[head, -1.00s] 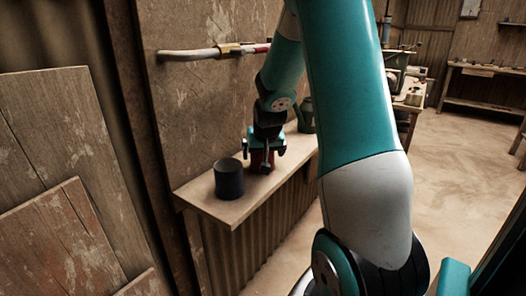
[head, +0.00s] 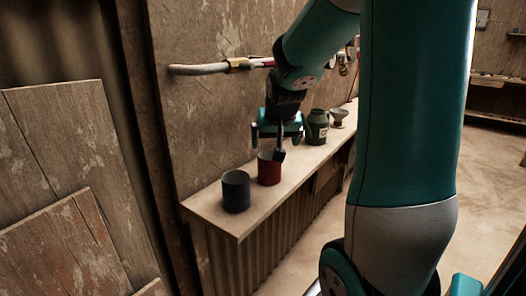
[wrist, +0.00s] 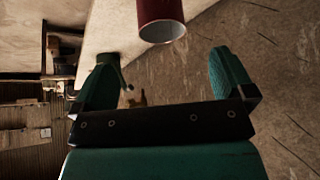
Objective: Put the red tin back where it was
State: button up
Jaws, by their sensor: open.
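The red tin (head: 269,172) stands upright on a narrow wooden wall shelf (head: 240,224), just right of and behind a dark blue tin (head: 236,194). In the wrist view the red tin (wrist: 161,14) shows at the top edge, partly cut off, beyond the fingertips. My gripper (head: 267,146) is open and empty, above and close to the red tin; one finger overlaps the tin's rim in the head view. In the wrist view both fingers of my gripper (wrist: 166,75) stand wide apart with nothing between them.
A green jar (head: 318,128) and a grey funnel-shaped thing (head: 339,117) stand farther along the shelf. Wooden boards (head: 60,180) stand at left. The floor at right is open.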

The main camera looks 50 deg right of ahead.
jog(key=a+n+y, duration=0.5)
jog(key=a+n, duration=0.1)
jog(key=a, duration=1.4)
jog(key=s+a+n+g+y, duration=0.45)
jog(key=s+a+n, duration=0.45)
jog(key=s+a, duration=0.75)
jog(key=shift+g+h, duration=0.25)
jog(key=shift+h, duration=0.2)
jog(key=r+p, duration=0.2)
jog(key=w+r+p, duration=0.1)
jog(key=r+p, duration=0.1)
jog(key=shift+a, duration=0.2)
